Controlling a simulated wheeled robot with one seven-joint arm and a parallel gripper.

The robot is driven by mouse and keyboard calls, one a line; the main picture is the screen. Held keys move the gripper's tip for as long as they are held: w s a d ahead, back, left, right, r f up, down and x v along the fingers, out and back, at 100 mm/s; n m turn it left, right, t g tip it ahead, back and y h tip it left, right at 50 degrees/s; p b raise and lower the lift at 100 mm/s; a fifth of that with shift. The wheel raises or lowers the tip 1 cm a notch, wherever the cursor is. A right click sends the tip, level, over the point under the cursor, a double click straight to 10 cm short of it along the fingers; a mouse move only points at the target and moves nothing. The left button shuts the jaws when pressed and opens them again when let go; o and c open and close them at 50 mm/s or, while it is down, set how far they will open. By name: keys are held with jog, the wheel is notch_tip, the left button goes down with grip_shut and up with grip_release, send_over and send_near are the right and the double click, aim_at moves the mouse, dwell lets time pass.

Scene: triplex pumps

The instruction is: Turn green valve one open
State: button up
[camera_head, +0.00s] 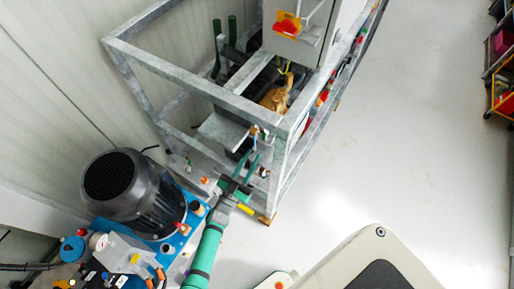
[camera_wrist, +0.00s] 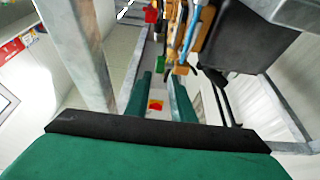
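My gripper (camera_head: 249,166) reaches up from the bottom of the head view to the near lower corner of a grey metal frame. In the wrist view its two green fingers (camera_wrist: 160,76) stand apart, with nothing gripped between them. A small green part (camera_wrist: 161,63) shows just beyond the fingertips, beside brass-coloured fittings (camera_wrist: 186,45); I cannot tell whether it is the valve handle. Two dark green upright levers (camera_head: 216,50) (camera_head: 232,30) stand inside the frame at the back left in the head view. I cannot tell which part is green valve one.
The metal frame (camera_head: 180,73) has bars around the brass-coloured fittings (camera_head: 275,98). A grey cabinet (camera_head: 290,48) with a red switch (camera_head: 286,26) sits on it. A black motor (camera_head: 135,190) on a blue base is left of my arm. The floor (camera_head: 400,150) to the right is clear.

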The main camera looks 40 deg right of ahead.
jog(key=shift+v, duration=1.45)
jog(key=s+a+r+n+t+y, duration=0.1)
jog(key=s+a+n+t+y, duration=0.2)
jog(key=a, duration=0.7)
jog(key=s+a+r+n+t+y, duration=0.15)
jog(key=s+a+y, duration=0.35)
jog(key=a, duration=0.5)
jog(key=s+a+r+n+t+y, duration=0.1)
jog(key=s+r+n+y, duration=0.3)
jog(key=s+y, duration=0.2)
jog(key=s+a+r+n+t+y, duration=0.1)
jog(key=s+r+n+y, duration=0.4)
jog(key=s, duration=0.5)
jog(key=shift+s+a+r+y, duration=0.2)
jog(key=shift+s+y, duration=0.2)
jog(key=shift+y, duration=0.5)
